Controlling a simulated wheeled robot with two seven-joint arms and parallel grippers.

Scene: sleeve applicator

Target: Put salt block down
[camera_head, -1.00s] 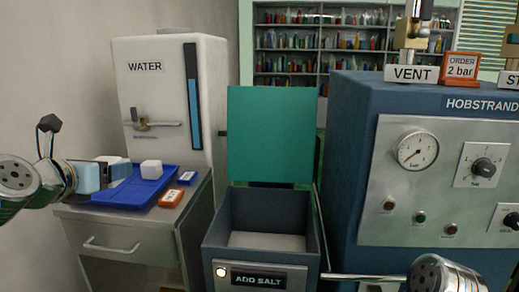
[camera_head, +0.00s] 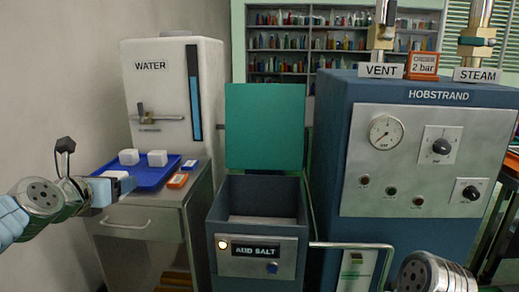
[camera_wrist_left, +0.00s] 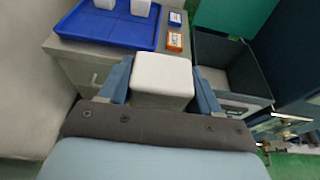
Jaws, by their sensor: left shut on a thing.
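My left gripper (camera_head: 112,189) is shut on a white salt block (camera_wrist_left: 161,78), which shows between the blue fingers in the left wrist view. In the head view the held block (camera_head: 116,174) is mostly hidden behind the gripper. The gripper is at the front left edge of a blue tray (camera_head: 150,185); the wrist view shows the held block in front of the tray (camera_wrist_left: 85,34), over the cabinet's front side. Two other white blocks, a left one (camera_head: 128,157) and a right one (camera_head: 157,158), sit on the tray. My right gripper is not in view.
The tray lies on a grey drawer cabinet (camera_head: 150,225) beside orange (camera_head: 177,180) and blue (camera_head: 189,164) labelled boxes. The ADD SALT bin (camera_head: 258,205) has its green lid (camera_head: 265,125) raised. A blue machine (camera_head: 335,150) stands right, with a metal rail (camera_head: 350,245).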

